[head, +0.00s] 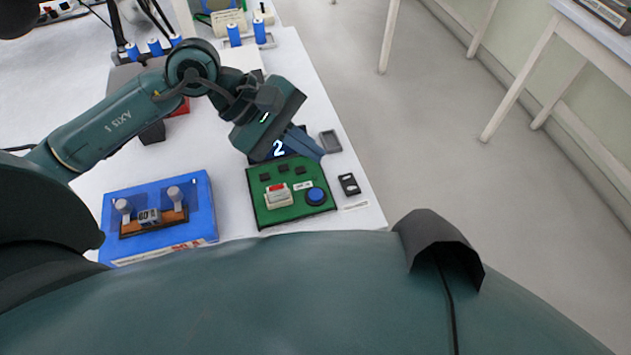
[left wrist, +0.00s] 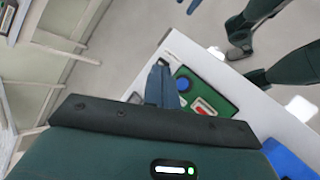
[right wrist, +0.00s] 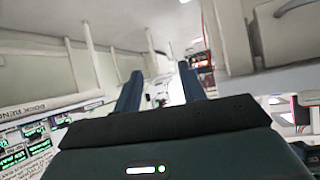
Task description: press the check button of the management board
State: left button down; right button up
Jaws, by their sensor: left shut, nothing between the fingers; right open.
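The management board is a green board (head: 290,214) on the white table, with a blue round button (head: 316,196), a white block with a red top (head: 278,195) and small black chips. A dark display showing "2" (head: 278,148) is at its far edge, partly covered by my left gripper. I see no readable label for the check button. My left gripper (head: 316,154) is shut and empty, above the board's far edge and short of the blue button. In the left wrist view its fingers (left wrist: 160,66) are together, beside the green board (left wrist: 215,90). My right gripper (right wrist: 157,70) is open and empty, away from the board.
A blue box with two grey knobs (head: 202,195) sits left of the board. A small black two-hole part (head: 349,184) and a grey tray (head: 330,141) lie to its right, near the table edge. Blue cylinders (head: 234,35) stand at the back.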

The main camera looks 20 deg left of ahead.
pick_arm(q)
notch_tip(320, 180, down, 8)
jog(key=b, duration=0.4)
jog(key=shift+f, duration=0.1)
jog(key=shift+f+b, duration=0.3)
jog(key=shift+b, duration=0.2)
jog(key=shift+f, duration=0.1)
pick_arm(e)
jog(key=shift+w+a+f+t+y, duration=0.1)
jog(key=shift+a+f+t+y, duration=0.1)
jog(key=shift+a+f, duration=0.25)
jog(key=shift+w+a+f+t+y, duration=0.1)
jog(key=shift+a+f+y, duration=0.1)
jog(key=shift+f, duration=0.3)
jog(key=shift+s, duration=0.1)
jog(key=shift+s, duration=0.15)
